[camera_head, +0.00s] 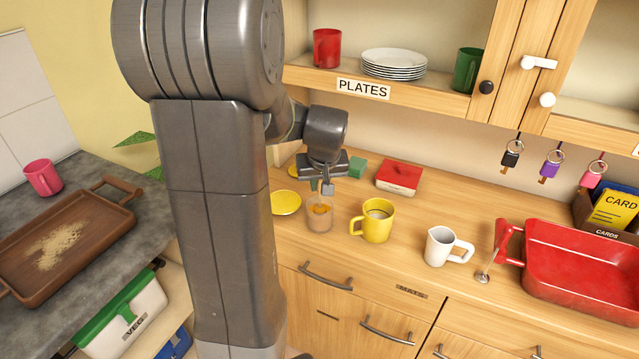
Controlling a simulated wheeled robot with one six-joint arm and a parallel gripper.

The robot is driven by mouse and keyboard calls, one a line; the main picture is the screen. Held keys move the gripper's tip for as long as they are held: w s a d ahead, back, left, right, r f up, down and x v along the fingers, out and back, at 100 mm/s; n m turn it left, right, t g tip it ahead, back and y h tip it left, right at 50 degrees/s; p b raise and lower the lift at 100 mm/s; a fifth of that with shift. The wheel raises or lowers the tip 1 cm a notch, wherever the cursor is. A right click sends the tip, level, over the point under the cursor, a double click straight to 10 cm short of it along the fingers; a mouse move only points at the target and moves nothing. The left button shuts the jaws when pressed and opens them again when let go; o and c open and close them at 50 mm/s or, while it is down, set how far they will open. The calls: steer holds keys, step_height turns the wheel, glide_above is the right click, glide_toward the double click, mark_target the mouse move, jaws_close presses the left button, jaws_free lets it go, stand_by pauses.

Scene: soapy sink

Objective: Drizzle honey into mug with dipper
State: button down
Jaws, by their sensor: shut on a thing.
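My gripper (324,186) points down just above a small clear jar (319,222) on the wooden counter. The jar holds something amber, which looks like the honey and perhaps the dipper's head. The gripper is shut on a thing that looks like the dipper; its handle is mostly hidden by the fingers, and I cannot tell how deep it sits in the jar. A yellow mug (371,231) stands upright to the right of the jar, apart from it, with a pale drink inside.
A red box (398,177) and a green block (357,167) are behind. A white jug (439,249) and a red basin (585,265) stand right. The cupboard shelf overhangs the back.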

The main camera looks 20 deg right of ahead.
steer(key=shift+r+p, duration=2.55)
steer(key=shift+r, duration=1.45)
